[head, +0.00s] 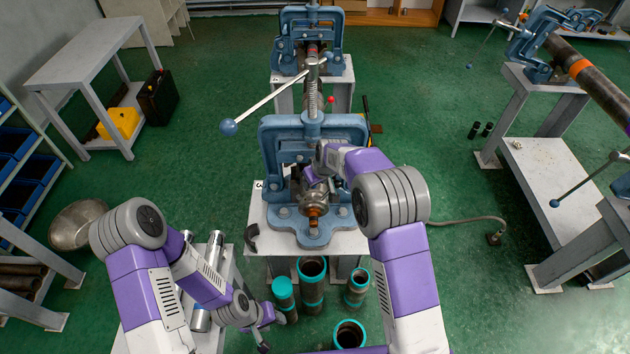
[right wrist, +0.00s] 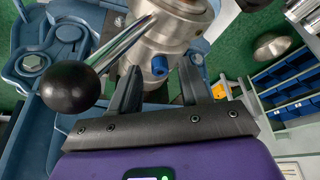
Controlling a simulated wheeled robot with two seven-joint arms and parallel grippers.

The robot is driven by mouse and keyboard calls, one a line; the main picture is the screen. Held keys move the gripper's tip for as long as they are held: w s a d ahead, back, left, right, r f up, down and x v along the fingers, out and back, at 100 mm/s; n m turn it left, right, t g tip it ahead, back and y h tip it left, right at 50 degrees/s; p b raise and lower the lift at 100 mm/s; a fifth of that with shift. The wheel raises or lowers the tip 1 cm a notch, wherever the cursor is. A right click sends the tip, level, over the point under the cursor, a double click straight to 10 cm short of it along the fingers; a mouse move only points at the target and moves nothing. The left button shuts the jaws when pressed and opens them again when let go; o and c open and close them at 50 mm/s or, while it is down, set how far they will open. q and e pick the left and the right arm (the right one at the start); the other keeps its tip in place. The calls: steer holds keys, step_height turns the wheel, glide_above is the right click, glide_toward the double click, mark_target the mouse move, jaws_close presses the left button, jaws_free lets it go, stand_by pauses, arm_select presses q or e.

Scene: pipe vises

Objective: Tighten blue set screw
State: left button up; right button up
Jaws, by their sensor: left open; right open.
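In the right wrist view, the blue set screw (right wrist: 160,66) sticks out of the side of a round silver metal fitting (right wrist: 178,28). My right gripper (right wrist: 159,74) is open, with one finger on each side of the screw; I cannot tell whether either touches it. In the head view, the right gripper (head: 310,178) is at the middle blue vise (head: 312,135), by the fitting (head: 312,203), and the screw cannot be made out there. My left gripper (head: 270,328) is open and empty, low in front of the vise stand, beside the upright pipes.
A dark ball-ended lever (right wrist: 70,88) stands close to the right gripper's left finger. The vise's long handle (head: 268,98) slants out to the left. Several teal-ended pipes (head: 311,285) stand below the vise table (head: 258,218).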

steer(key=v, duration=0.7)
steer(key=shift+r, duration=0.15)
